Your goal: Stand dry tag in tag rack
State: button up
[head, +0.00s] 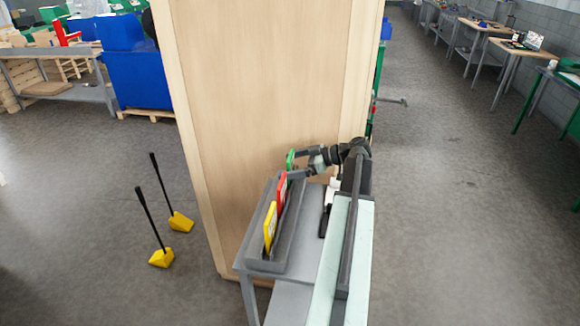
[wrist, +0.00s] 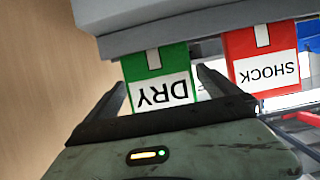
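The dry tag is green with a white DRY label (wrist: 158,82), and its text is upside down in the wrist view. In the head view it shows as a small green plate (head: 290,160) at the far end of the grey tag rack (head: 262,217). I cannot tell whether the tag rests on the rack floor.
A red SHOCK tag (wrist: 262,60) stands in the rack; it also shows in the head view (head: 281,190), with a yellow tag (head: 270,228) nearer. A tall wooden panel (head: 262,90) rises behind the rack table (head: 306,232). Two yellow long-handled objects (head: 165,257) stand on the floor at left.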

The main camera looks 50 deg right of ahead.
jog(key=shift+s+r+p, duration=0.1)
jog(key=shift+r+p, duration=0.25)
jog(key=p+v, duration=0.4)
jog(key=v, duration=0.7)
jog(key=shift+s, duration=0.35)
jog(key=shift+d, duration=0.15)
